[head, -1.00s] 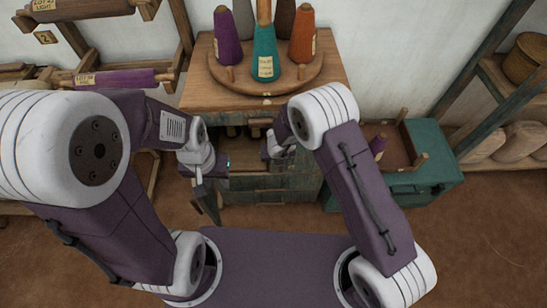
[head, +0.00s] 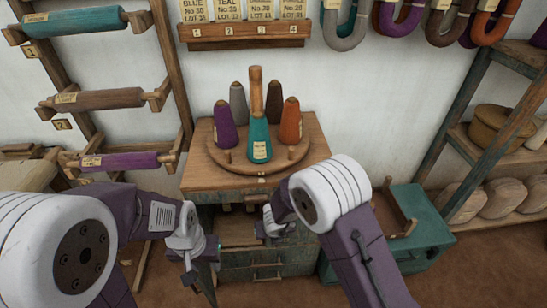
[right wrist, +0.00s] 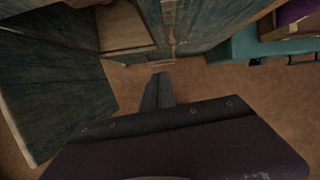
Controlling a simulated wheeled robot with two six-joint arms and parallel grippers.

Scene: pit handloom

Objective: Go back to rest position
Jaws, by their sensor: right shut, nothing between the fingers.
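My left gripper (head: 204,281) hangs below its wrist at the lower left of the head view, in front of the wooden cabinet. Its fingers point down and look dark and narrow; I cannot tell whether they are apart. My right arm (head: 335,200) reaches in from the lower right, with its wrist in front of the cabinet's open upper part. In the right wrist view my right gripper (right wrist: 158,92) is shut and empty, its fingers above the brown floor. Teal cabinet panels stand close to its left and ahead.
The cabinet (head: 200,180) carries a round wooden stand (head: 222,160) with several coloured yarn cones. A teal box (head: 425,225) stands right of it. A rack with rolls (head: 95,98) is at left, shelves (head: 480,150) at right. Floor shows between box and shelves.

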